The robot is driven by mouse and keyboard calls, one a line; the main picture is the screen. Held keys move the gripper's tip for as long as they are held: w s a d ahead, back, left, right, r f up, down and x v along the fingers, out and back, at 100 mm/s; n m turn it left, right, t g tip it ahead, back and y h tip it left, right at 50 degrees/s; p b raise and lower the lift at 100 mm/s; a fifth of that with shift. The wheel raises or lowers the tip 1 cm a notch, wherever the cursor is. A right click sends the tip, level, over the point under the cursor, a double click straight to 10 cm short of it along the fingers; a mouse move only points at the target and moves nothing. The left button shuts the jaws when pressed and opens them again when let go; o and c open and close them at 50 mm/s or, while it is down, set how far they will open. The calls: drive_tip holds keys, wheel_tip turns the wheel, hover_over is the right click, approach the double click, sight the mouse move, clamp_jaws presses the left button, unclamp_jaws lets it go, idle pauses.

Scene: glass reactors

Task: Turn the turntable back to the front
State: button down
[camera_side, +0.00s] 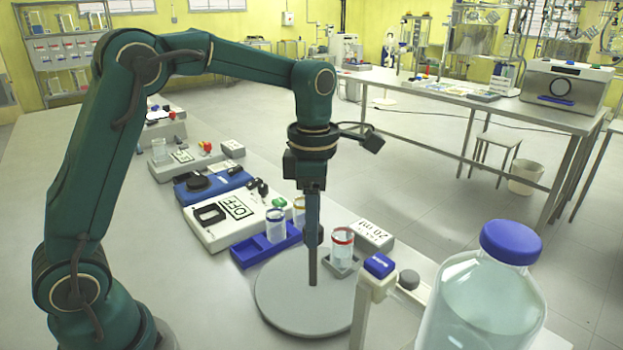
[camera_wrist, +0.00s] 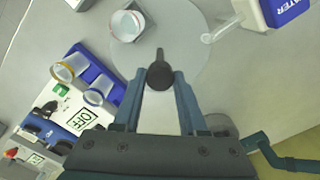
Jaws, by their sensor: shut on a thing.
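The turntable (camera_side: 295,310) is a flat round grey disc on the bench; it also fills the upper middle of the wrist view (camera_wrist: 185,35). A red-ringed glass beaker (camera_side: 342,243) stands upright in a small grey square holder at the disc's rear right edge in the side view. The beaker shows at the top left of the disc in the wrist view (camera_wrist: 125,27). My gripper (camera_side: 312,270) points straight down over the disc. In the wrist view its fingertips (camera_wrist: 160,82) are shut on a dark upright peg (camera_wrist: 159,70) on the disc. The peg's foot is hidden.
A blue rack (camera_side: 265,248) with blue- and yellow-ringed beakers stands behind the disc. A white device (camera_side: 220,222) marked OFF is beyond it. A 20 ml block (camera_side: 370,234), a blue-topped post (camera_side: 378,268) and a large blue-capped bottle (camera_side: 485,300) stand to the right.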

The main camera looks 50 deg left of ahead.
idle(0.3)
drive_tip(key=shift+c, duration=2.2)
unclamp_jaws()
drive_tip(key=shift+r, duration=0.1)
drive_tip(key=shift+r, duration=2.5)
